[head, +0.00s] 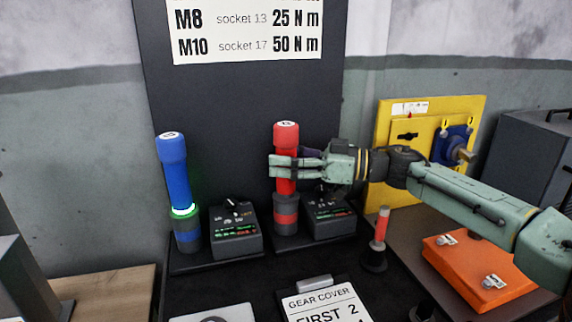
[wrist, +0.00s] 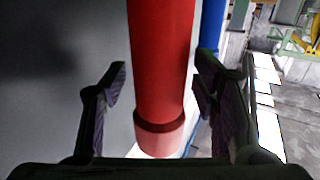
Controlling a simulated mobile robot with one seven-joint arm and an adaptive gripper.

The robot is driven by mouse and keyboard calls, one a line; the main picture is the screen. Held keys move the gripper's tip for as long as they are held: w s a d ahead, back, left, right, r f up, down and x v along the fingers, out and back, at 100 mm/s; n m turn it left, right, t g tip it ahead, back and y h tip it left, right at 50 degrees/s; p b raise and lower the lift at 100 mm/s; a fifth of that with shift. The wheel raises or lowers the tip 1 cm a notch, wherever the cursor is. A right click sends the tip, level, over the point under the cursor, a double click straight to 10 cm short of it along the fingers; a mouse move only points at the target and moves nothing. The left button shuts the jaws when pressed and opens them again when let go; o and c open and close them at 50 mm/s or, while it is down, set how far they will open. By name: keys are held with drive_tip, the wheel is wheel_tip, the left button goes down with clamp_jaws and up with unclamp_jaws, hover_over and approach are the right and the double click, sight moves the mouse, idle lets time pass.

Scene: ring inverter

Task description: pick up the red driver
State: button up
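The red driver (head: 286,141) stands upright in a dark holder with a red band (head: 286,219), on the black stand in front of the dark panel. My gripper (head: 271,167) reaches in level from the right, its fingers at the driver's middle height. In the wrist view the red driver (wrist: 161,60) runs between my two open fingers. A clear gap shows between it and the left finger; the right finger is nearer, with a small gap.
A blue driver (head: 174,178) with a glowing green ring stands to the left. Control boxes (head: 236,240) (head: 330,226) sit beside the holders. A small red-handled tool (head: 381,228) stands in front right. An orange case (head: 478,270) and yellow fixture (head: 388,187) are right.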

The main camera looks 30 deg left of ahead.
drive_tip(key=c, duration=1.2)
drive_tip(key=shift+r, duration=0.15)
clamp_jaws()
drive_tip(key=shift+d, duration=0.1)
